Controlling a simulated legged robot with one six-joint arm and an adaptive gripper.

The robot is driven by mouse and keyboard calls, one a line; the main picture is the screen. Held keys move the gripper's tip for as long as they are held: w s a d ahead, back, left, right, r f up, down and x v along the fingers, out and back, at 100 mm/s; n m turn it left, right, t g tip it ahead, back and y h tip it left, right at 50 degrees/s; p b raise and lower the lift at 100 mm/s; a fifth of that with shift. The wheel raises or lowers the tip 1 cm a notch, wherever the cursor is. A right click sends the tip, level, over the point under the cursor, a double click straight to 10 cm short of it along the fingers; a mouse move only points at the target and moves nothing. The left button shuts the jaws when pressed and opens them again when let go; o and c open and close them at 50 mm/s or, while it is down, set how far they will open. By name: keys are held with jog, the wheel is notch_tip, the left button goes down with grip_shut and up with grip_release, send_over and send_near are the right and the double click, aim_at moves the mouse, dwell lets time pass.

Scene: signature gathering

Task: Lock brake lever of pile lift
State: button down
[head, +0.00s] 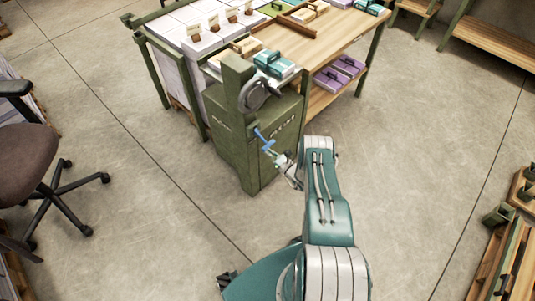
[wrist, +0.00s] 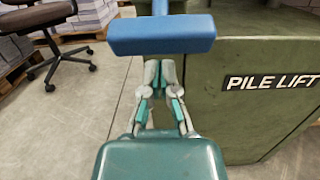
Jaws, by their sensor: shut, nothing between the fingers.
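The pile lift (head: 232,150) is a green cabinet in the middle of the head view, and its "PILE LIFT" label shows in the wrist view (wrist: 278,82). The brake lever (head: 266,143) has a blue crossbar handle and sticks out from the cabinet's front. In the wrist view the blue handle (wrist: 160,34) spans the top middle, on a blue stem. My gripper (wrist: 159,68) is shut and empty, its fingertips just below the handle in the picture. I cannot tell whether they touch it. In the head view my gripper (head: 280,160) is beside the lever's lower end.
A grey handwheel (head: 254,96) sits on the lift above the lever. A wooden worktable (head: 335,32) with stacks and boxes stands behind. An office chair (head: 30,170) is at left, and pallets (head: 515,250) are at lower right. The floor around the lift's front is clear.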

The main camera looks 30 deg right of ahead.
aim_at(268, 144)
jog(key=shift+s+r, duration=0.25)
jog(key=shift+r, duration=0.25)
jog(key=shift+s+d+r+g+h, duration=0.2)
jog(key=shift+s+r+g+h, duration=0.1)
jog(key=shift+r+g, duration=0.3)
jog(key=r+g, duration=0.2)
jog(key=s+r+g+h, duration=0.1)
jog(key=shift+d+r, duration=0.25)
notch_tip(268, 144, up, 4)
jog(key=g, duration=0.2)
jog(key=g+h, duration=0.1)
jog(key=g, duration=0.1)
jog(key=shift+f+h, duration=0.1)
jog(key=shift+h, duration=0.2)
jog(key=shift+w+a+r, duration=0.1)
jog(key=shift+r, duration=0.4)
